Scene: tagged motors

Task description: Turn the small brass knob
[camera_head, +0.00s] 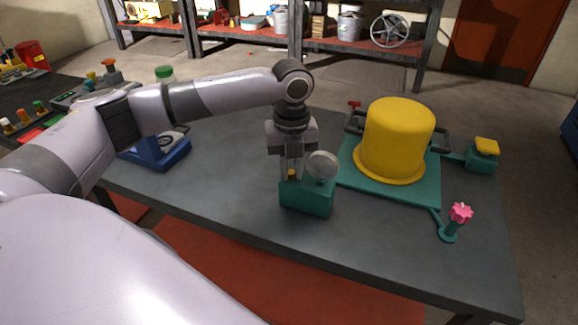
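A teal box (308,197) with a round grey gauge (322,165) stands near the middle of the table. A small yellow-orange bit that looks like the brass knob (291,173) shows on its top left. My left gripper (291,175) points straight down over that spot, with its fingers on either side of the knob. The fingers hide most of it, and I cannot tell whether they touch it. My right gripper is not in view.
A large yellow cylinder motor (395,140) on a teal base stands right of the box. A pink knob (460,213) and a yellow-topped teal block (484,150) sit farther right. A blue device (160,155) is at left. The table's front (380,255) is clear.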

